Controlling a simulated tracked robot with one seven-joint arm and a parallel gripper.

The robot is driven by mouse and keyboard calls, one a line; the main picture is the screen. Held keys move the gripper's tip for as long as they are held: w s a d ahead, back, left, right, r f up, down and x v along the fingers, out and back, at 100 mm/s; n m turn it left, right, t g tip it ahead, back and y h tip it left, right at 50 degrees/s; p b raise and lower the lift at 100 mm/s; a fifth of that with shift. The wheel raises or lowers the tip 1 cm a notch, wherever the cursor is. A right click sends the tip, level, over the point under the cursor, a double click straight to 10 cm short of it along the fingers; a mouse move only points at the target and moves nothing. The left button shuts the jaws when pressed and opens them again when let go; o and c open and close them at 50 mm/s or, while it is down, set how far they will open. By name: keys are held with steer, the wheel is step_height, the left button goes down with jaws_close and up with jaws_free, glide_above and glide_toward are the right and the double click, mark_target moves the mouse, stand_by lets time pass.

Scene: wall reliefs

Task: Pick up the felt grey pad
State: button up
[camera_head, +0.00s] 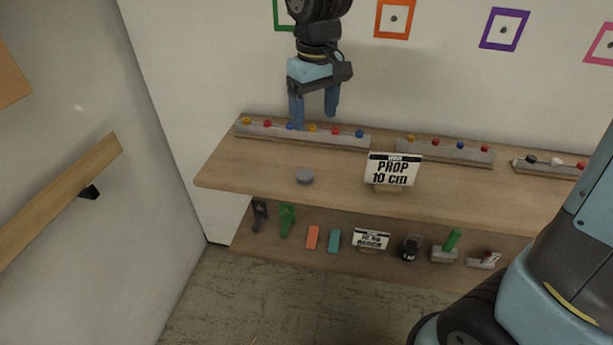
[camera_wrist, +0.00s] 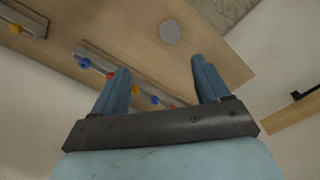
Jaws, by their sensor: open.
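The grey pad (camera_head: 304,176) is a small round disc lying flat on the upper wooden shelf, left of the middle. In the wrist view the pad (camera_wrist: 170,31) lies beyond the fingertips, near the shelf edge. My gripper (camera_head: 315,120) is open and empty, with blue fingers pointing down over the back of the shelf, above a strip of coloured knobs. It is behind the pad and apart from it.
Several small items stand on the lower shelf. A wooden rail (camera_head: 60,198) is on the left wall.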

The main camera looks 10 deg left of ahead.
steer(key=a+f, duration=0.1)
steer(key=a, duration=0.1)
glide_above(305, 173)
steer(key=shift+n, duration=0.3)
step_height(305, 173, down, 8)
steer(key=shift+w+a+f, duration=0.1)
steer(key=shift+w, duration=0.05)
steer(key=shift+s+f, duration=0.15)
steer(key=shift+f, duration=1.3)
steer(key=shift+s+f, duration=0.1)
steer(key=shift+f, duration=1.3)
steer(key=shift+c, duration=0.3)
steer(key=c, duration=1)
steer(key=shift+c, duration=0.2)
steer(key=shift+r, duration=0.1)
